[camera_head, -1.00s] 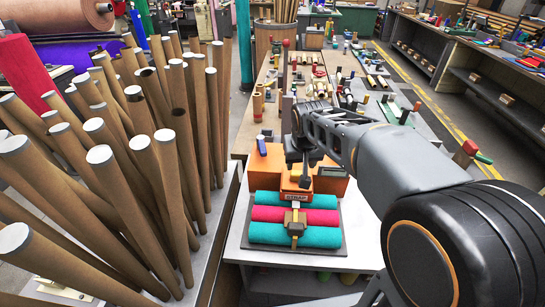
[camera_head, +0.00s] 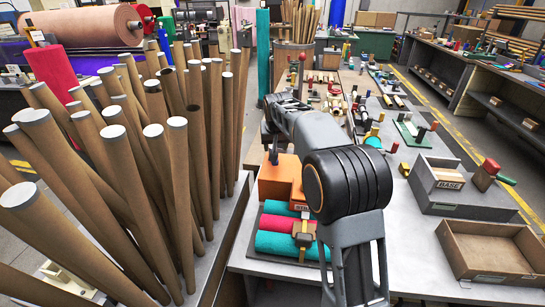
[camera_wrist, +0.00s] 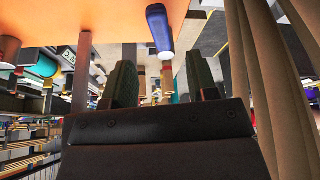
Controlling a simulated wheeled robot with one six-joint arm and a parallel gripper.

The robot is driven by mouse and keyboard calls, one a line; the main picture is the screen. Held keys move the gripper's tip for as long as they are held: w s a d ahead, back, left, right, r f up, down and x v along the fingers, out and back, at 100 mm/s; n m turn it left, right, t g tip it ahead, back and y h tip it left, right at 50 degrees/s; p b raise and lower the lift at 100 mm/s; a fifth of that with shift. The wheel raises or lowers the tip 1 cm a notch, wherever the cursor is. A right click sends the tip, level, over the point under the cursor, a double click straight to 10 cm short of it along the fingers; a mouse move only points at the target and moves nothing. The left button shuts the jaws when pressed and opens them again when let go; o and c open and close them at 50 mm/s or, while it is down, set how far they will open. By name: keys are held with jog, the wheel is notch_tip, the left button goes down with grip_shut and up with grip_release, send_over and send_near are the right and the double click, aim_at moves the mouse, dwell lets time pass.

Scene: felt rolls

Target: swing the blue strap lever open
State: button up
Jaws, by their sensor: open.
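The blue strap lever (camera_wrist: 158,28) shows in the wrist view, its blue grip joined to a pale metal end. My gripper (camera_wrist: 160,78) has its two dark fingers apart, and the lever lies just beyond their tips, roughly in line with the gap. I cannot tell any contact. An orange surface (camera_wrist: 110,18) lies beside the lever. In the head view my gripper (camera_head: 273,153) is at the back left of the orange strapping box (camera_head: 277,178), and the lever is hidden there. Teal and red felt rolls (camera_head: 276,223) lie in front, partly covered by my arm.
Many tall brown tubes (camera_head: 175,190) stand close on the left. An open tray (camera_head: 485,248) and a bin marked BASE (camera_head: 445,180) stand on the right. Several tools lie farther back along the bench.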

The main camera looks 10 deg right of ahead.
jog(key=x, duration=0.7)
jog(key=shift+w+f, duration=0.15)
jog(key=shift+f, duration=0.1)
grip_shut()
dwell(0.3)
